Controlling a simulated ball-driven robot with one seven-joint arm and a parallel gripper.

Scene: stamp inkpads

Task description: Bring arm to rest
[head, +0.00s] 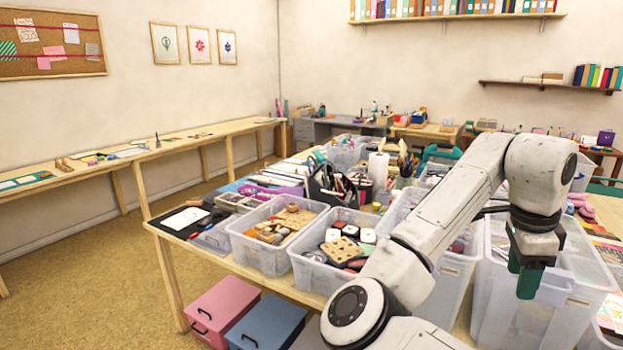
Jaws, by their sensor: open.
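My arm comes up from the lower right of the head view, bends at the upper right, and hangs downward at its end. My gripper (527,284) points down in front of and over a large clear plastic bin (591,312) at the right. Its fingers are dark green and small in this view. I see nothing held between them. The inside of the bin under the gripper is partly hidden by my arm and the bin's cloudy walls.
A crowded wooden table (292,287) holds clear bins, one with wooden stamps (265,234) and one with inkpads (345,244). Pink (222,308) and blue (267,323) boxes sit below. Open floor (80,270) lies to the left, before a long wall bench (105,166).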

